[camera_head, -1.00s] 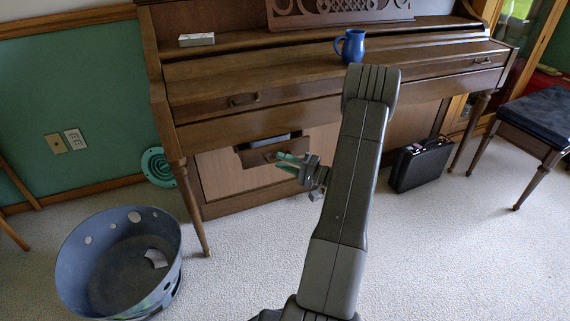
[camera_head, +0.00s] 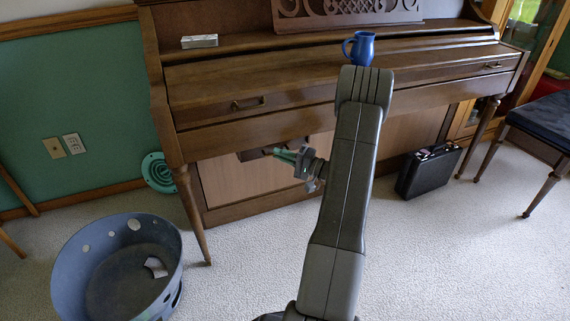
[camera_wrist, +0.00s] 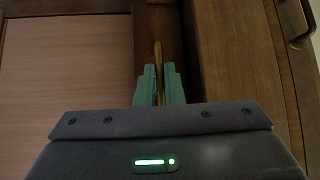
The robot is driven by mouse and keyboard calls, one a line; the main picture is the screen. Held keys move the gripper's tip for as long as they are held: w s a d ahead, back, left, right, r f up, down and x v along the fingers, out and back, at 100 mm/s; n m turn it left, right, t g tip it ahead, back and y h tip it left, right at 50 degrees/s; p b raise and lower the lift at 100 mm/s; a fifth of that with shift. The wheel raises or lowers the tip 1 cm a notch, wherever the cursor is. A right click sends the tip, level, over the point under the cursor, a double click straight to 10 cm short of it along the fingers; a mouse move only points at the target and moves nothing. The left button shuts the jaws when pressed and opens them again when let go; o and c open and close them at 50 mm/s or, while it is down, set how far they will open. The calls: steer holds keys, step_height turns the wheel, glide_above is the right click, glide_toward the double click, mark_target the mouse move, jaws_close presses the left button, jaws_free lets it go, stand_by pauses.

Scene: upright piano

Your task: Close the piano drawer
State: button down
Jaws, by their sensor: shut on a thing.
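The small brown drawer (camera_head: 249,155) is low in the piano's front panel, under the keyboard. Its upper part is hidden by the piano's edge, and its inside does not show. In the wrist view the drawer's dark wooden front (camera_wrist: 150,22) carries a thin brass handle (camera_wrist: 157,57). My gripper (camera_head: 279,154) is at the drawer front in the head view. In the wrist view its green fingers (camera_wrist: 159,82) are shut on the handle, one on each side. I cannot tell whether the drawer is fully flush.
The upright piano (camera_head: 330,82) fills the back, with a blue jug (camera_head: 362,48) on its lid. A blue-grey tub (camera_head: 118,270) stands at left, a black case (camera_head: 428,172) at right, near a dark-seated bench (camera_head: 550,122). Carpet between is clear.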

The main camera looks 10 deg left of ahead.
steer(key=shift+w+a, duration=0.45)
steer(key=shift+w, duration=0.2)
steer(key=c, duration=1.5)
jaws_free()
steer(key=shift+c, duration=0.2)
steer(key=p+v, duration=0.3)
steer(key=v, duration=1.1)
steer(key=shift+r, duration=0.1)
steer(key=shift+c, duration=0.2)
